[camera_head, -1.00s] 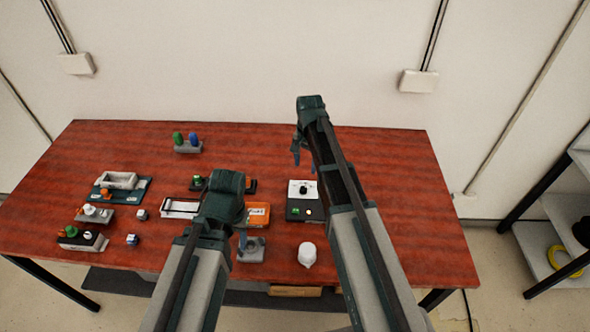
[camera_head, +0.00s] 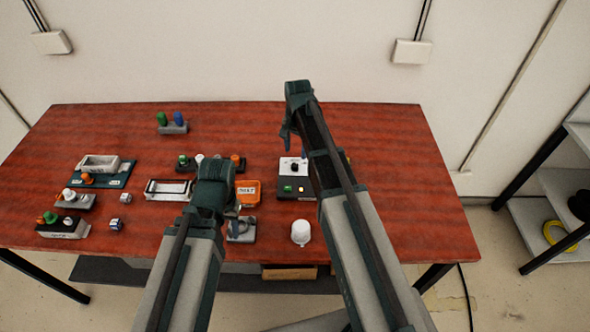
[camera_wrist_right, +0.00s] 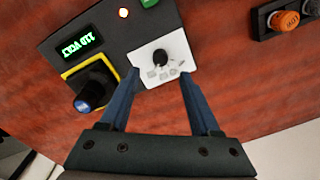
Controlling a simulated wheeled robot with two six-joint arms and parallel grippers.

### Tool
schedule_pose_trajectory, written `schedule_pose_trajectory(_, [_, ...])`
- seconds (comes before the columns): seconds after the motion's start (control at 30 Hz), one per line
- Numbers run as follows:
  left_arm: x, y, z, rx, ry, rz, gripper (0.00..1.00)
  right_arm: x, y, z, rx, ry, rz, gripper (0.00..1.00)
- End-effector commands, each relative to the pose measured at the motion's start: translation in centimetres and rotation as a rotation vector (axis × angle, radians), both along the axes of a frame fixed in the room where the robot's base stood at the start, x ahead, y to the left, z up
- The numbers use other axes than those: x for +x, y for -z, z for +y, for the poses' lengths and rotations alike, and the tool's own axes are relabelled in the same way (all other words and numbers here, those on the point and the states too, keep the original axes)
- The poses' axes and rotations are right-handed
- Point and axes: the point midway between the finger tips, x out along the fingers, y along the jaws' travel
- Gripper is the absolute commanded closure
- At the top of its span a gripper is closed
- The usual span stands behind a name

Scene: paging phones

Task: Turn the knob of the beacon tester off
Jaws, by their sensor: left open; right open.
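A dark box with a white panel and black knob, likely the beacon tester (camera_head: 296,183), sits right of the table's middle, partly behind my right arm. The black knob (camera_head: 294,167) also shows in the right wrist view (camera_wrist_right: 160,58), with small pictograms beside it. My left gripper (camera_head: 236,208) is open above a grey base.
An orange tray (camera_head: 248,192) and a grey-based device (camera_head: 241,230) stand near my left gripper. A white rounded object (camera_head: 300,232) stands near the front edge. Several small devices (camera_head: 75,200) fill the left side. The table's right part is clear.

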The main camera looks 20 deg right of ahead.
Motion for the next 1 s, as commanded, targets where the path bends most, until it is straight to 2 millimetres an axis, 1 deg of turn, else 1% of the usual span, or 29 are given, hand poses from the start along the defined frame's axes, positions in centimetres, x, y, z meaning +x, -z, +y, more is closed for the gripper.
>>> schedule_pose_trajectory(0.03, [0.0, 1.5, 0.0, 0.0, 0.0, 0.0, 0.5, 0.0, 1.5, 0.0, 0.0, 0.0, 0.0, 0.36])
schedule_pose_trajectory(0.4, [0.0, 6.4, 0.0, 0.0, -0.001, 0.0, 0.5, 0.1, 6.4, 0.1, 0.0, 0.0, 0.0, 0.36])
schedule_pose_trajectory(0.57, [0.0, 7.3, 0.0, 0.0, -0.001, 0.0, 0.5, 0.1, 7.3, 0.2, 0.0, 0.0, 0.0, 0.36])
schedule_pose_trajectory(0.87, [0.0, 7.2, 0.0, 0.0, -0.001, 0.0, 0.5, 0.2, 7.2, 0.2, 0.0, 0.0, 0.0, 0.36])
schedule_pose_trajectory(0.97, [0.0, 7.2, 0.0, 0.0, -0.001, 0.0, 0.5, 0.2, 7.2, 0.2, 0.0, 0.0, 0.0, 0.53])
schedule_pose_trajectory(1.0, [0.0, 7.2, 0.0, 0.0, -0.001, 0.0, 0.5, 0.1, 7.2, 0.2, 0.0, 0.0, 0.0, 0.6])
